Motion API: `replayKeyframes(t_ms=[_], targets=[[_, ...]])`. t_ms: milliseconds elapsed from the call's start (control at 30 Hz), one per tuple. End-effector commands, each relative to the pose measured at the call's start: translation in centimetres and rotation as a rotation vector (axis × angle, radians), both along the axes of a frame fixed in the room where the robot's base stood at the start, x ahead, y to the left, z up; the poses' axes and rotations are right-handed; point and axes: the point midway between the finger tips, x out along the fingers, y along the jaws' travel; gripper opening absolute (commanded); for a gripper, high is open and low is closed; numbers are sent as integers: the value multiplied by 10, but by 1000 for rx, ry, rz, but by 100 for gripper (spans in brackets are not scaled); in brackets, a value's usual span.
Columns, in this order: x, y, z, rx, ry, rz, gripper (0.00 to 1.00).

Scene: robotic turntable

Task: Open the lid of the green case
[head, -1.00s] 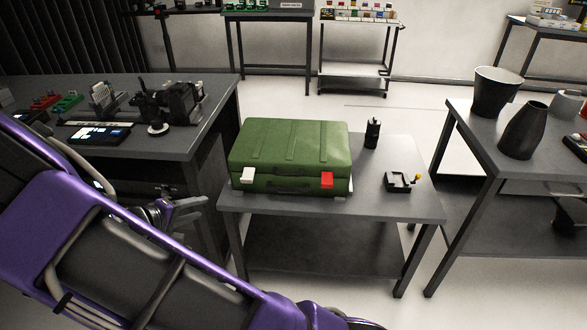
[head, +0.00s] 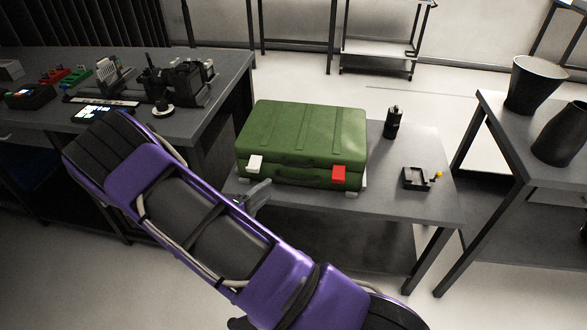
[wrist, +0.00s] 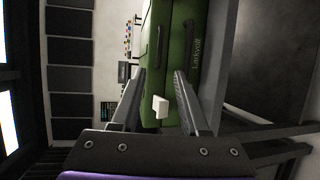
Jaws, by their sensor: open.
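The green case (head: 302,132) lies shut on a small grey table (head: 420,215). A white latch (head: 255,164) is at the left of its front face and a red latch (head: 338,175) at the right. A dark handle sits between them. My gripper (head: 262,192) is just in front of the case's left front corner, partly hidden by my purple arm. In the wrist view my gripper (wrist: 158,88) is open, with the case (wrist: 172,50) and the white latch (wrist: 160,106) showing between its fingers. The gripper appears empty.
A bench with equipment (head: 215,95) is at the left. A table with dark vases (head: 560,135) is at the right.

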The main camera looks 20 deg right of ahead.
Motion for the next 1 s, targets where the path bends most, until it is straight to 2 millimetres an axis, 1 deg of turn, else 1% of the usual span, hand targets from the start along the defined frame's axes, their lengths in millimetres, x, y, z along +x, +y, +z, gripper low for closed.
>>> replayKeyframes(t_ms=[33,100,400,600,800,1000], targets=[[6,-11,-3,0,0,-5,45],[14,-24,-5,0,0,-5,45],[49,-77,-17,0,0,-4,45],[67,-105,-23,1,0,-3,45],[76,-117,-26,1,1,-2,45],[77,-118,-26,1,1,-1,45]])
